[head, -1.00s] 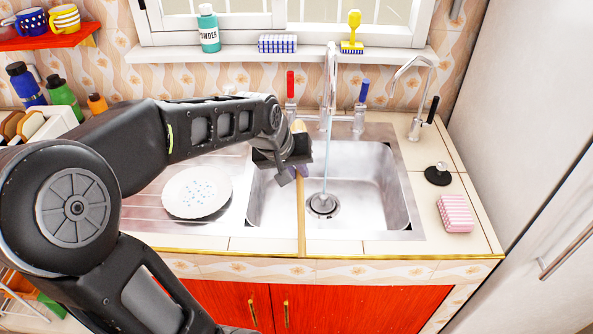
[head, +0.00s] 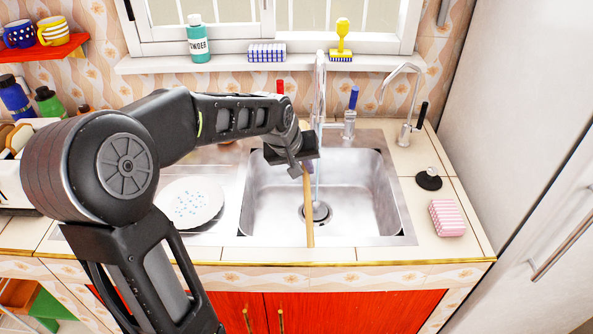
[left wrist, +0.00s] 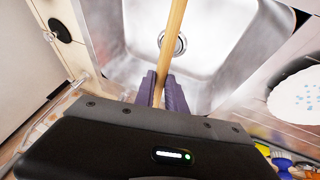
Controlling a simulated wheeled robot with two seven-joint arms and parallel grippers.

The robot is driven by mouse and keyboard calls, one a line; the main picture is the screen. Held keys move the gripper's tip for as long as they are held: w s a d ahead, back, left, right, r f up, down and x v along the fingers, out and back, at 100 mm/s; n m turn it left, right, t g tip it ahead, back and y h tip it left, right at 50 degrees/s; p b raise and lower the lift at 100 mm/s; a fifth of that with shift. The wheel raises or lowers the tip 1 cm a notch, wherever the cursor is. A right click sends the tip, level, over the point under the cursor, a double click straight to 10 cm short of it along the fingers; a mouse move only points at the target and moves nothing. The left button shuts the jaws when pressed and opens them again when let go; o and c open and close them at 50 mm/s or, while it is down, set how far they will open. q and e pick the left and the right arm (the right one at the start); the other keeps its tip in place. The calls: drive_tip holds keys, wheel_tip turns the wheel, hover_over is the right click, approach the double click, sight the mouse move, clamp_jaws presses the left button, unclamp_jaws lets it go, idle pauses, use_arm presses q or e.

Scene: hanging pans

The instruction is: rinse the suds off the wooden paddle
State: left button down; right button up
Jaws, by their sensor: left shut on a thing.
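The wooden paddle (head: 309,215) is a long pale stick slanting over the sink (head: 275,215). Its near end reaches the sink's front rim; its far end is mostly hidden behind my left gripper. My left gripper (head: 308,167) is shut on the paddle above the sink. The left wrist view shows the shaft (left wrist: 173,35) between purple fingers (left wrist: 163,92). A thin stream of water (head: 318,185) falls from the tall tap (head: 319,85) just right of the paddle; I cannot tell whether they touch. No suds can be made out on the visible shaft. My right gripper is out of view.
A white plate with blue specks (head: 190,203) lies on the drainboard left of the sink. A pink striped sponge (head: 447,217) and a black stopper (head: 429,179) sit on the right counter. A smaller tap (head: 405,95) stands behind them. The basin's right part is free.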

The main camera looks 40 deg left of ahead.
use_arm(q)
drive_tip(key=w+f, duration=0.1)
drive_tip(key=w, duration=0.6)
drive_tip(key=shift+w+a+f, duration=0.3)
drive_tip(key=shift+d, duration=0.2)
idle(0.4)
drive_tip(key=shift+d, duration=0.4)
drive_tip(key=shift+a, duration=0.1)
idle(0.3)
drive_tip(key=shift+a, duration=0.55)
drive_tip(key=shift+s, duration=0.15)
